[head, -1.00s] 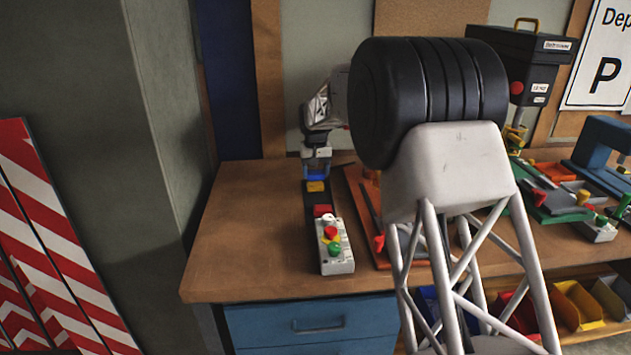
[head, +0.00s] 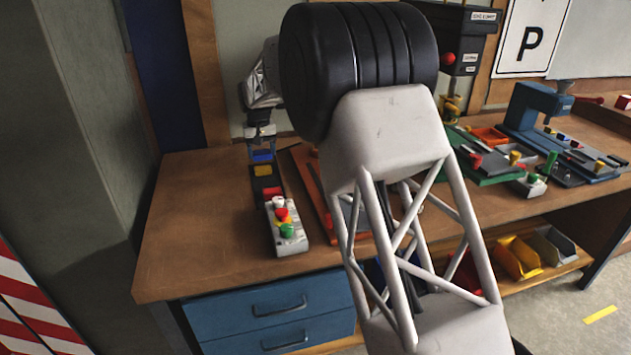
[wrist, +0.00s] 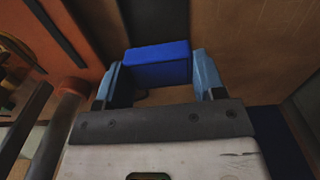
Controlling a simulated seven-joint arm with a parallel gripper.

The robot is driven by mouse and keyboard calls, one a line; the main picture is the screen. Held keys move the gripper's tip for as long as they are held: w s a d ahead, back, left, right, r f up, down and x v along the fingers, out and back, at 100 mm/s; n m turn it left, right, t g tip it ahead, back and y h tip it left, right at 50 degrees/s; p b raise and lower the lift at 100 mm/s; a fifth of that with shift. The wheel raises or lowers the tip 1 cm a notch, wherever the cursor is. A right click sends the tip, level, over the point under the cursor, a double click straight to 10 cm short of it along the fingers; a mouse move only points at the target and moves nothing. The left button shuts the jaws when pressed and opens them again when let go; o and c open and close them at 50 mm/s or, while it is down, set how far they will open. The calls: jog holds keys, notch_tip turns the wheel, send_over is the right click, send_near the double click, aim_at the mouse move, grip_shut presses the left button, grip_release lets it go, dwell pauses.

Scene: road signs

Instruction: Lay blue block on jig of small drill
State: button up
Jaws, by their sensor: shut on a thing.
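The blue block (wrist: 160,64) is between the two light blue fingers of my gripper (wrist: 158,70) in the wrist view. My gripper is shut on it. In the head view my gripper (head: 262,146) holds the blue block (head: 262,156) near the far edge of the bench, just behind a yellow block (head: 263,171) on a dark strip. A black machine (head: 465,55) with a red button stands at the back, and a blue C-shaped machine (head: 538,106) is at the right. I cannot tell which is the small drill; the labels are unreadable. My arm hides part of the bench.
A control box (head: 288,231) with coloured buttons stands in front of the dark strip. An orange plate (head: 305,185) lies to its right, partly behind my arm. A green base (head: 487,172) bears small parts. The bench's left part (head: 190,220) is clear.

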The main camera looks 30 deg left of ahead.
jog(key=s+d+r+m, duration=0.2)
jog(key=s+d+r, duration=0.3)
jog(key=d+r, duration=0.25)
jog(key=s+d+r+m, duration=0.2)
jog(key=s+d+r, duration=0.2)
jog(key=d+r, duration=0.4)
jog(key=s+d+f+m, duration=0.1)
jog(key=d+f+m, duration=0.6)
jog(key=d, duration=0.4)
jog(key=s+d+f+m, duration=0.1)
jog(key=d+f+m, duration=0.6)
jog(key=d+f, duration=0.3)
jog(key=shift+s+d+f, duration=0.2)
jog(key=shift+s+d, duration=0.2)
jog(key=shift+d, duration=0.75)
jog(key=shift+w+a, duration=0.1)
jog(key=shift+w+a+f, duration=0.25)
jog(key=shift+w+a, duration=1.3)
jog(key=shift+w, duration=0.6)
jog(key=shift+w+a+f, duration=0.25)
jog(key=shift+w+a, duration=1.25)
jog(key=shift+w, duration=0.65)
jog(key=shift+w+a+f, duration=0.25)
jog(key=shift+w+a, duration=1.3)
jog(key=shift+w, duration=0.6)
